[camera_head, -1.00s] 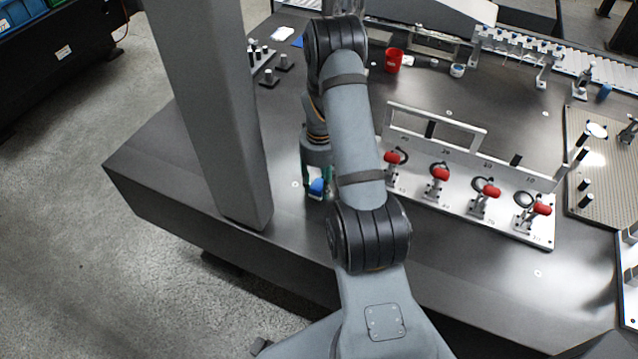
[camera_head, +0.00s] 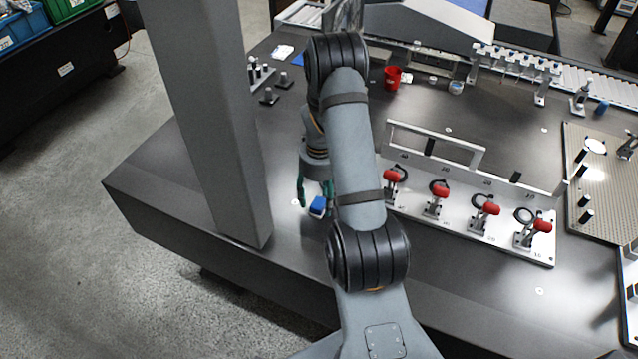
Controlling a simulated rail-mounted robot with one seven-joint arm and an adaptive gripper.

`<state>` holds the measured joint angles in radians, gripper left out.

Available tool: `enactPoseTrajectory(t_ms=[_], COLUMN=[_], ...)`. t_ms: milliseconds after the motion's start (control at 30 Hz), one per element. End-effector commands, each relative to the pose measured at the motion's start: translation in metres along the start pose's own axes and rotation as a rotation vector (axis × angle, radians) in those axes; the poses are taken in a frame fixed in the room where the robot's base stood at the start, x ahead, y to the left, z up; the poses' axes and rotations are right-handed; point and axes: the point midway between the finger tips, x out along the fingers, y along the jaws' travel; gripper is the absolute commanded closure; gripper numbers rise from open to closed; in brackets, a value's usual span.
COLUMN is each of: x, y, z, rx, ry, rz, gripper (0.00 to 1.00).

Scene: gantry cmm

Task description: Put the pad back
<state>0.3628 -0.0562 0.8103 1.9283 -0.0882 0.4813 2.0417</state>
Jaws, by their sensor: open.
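A small blue block with a pale lower edge (camera_head: 318,206), which looks like the pad, rests on the dark table top just right of the grey column. My gripper (camera_head: 315,193) is above and around it, with its green fingers spread open. The left finger stands apart from the block. The right finger is partly hidden by my arm, so contact on that side cannot be told. A flat blue piece (camera_head: 298,60) lies at the back left, next to a white card (camera_head: 283,52).
A fixture plate (camera_head: 470,215) with several red-handled clamps stands right of my arm. A red cup (camera_head: 392,77) is behind it. Dark knobbed posts (camera_head: 270,96) stand at the back left. The grey column (camera_head: 205,120) rises close left of my gripper. The table's front left is clear.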

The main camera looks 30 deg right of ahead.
Motion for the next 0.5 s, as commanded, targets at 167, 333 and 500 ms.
enactPoseTrajectory(t_ms=[167,333,500], x=[-0.039,-0.075,-0.098], y=[-0.001,-0.001,0.0], z=[0.001,0.001,0.0], rx=[0.0,0.0,0.0], ry=[-0.004,-0.003,-0.001], rz=[-0.006,-0.004,-0.002], gripper=[0.45,0.45,0.45])
